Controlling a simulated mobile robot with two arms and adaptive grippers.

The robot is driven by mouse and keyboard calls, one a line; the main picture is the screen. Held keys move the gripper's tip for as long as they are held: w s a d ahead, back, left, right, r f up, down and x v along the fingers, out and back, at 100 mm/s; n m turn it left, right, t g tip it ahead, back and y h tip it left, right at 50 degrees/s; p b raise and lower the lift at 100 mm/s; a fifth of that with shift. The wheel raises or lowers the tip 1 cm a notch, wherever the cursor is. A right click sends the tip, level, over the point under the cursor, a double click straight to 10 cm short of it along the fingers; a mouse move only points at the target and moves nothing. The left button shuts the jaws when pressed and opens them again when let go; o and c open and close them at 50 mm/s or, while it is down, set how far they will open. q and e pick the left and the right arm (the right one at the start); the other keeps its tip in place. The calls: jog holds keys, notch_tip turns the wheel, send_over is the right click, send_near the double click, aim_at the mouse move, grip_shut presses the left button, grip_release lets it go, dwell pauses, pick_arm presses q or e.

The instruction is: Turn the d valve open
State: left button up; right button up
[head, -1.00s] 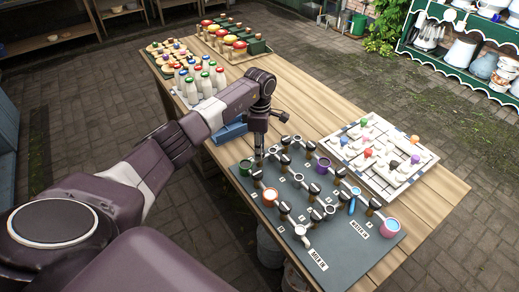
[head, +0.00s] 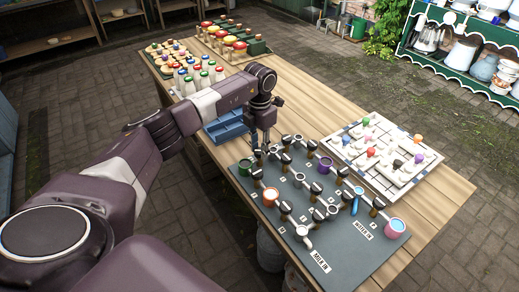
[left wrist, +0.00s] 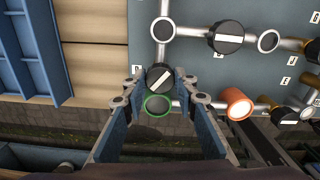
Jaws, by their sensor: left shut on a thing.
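A dark grey board (head: 290,218) carries grey pipes, several black valve knobs with white bars, and coloured cups. My left gripper (head: 262,148) points down over the board's far-left corner. In the left wrist view its fingers (left wrist: 159,88) are closed around a black knob (left wrist: 159,77), whose white bar lies diagonally. A small letter tag (left wrist: 137,69), perhaps a D, is beside this knob. A green-rimmed cup (left wrist: 157,105) is just below it there; the cup also shows in the head view (head: 246,167). My right gripper is not in view.
A blue tray (head: 226,127) and milk bottles (head: 199,78) stand behind the gripper. A white board with coloured pegs (head: 381,155) lies to the right. Neighbouring knobs, such as one (left wrist: 227,37) in the wrist view, stand close by.

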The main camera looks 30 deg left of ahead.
pick_arm(q)
jog(key=n, duration=0.3)
jog(key=shift+r+n, duration=0.1)
jog(key=shift+n, duration=2.1)
jog(key=o, duration=1.2)
jog(key=shift+c, duration=0.2)
notch_tip(320, 180, up, 12)
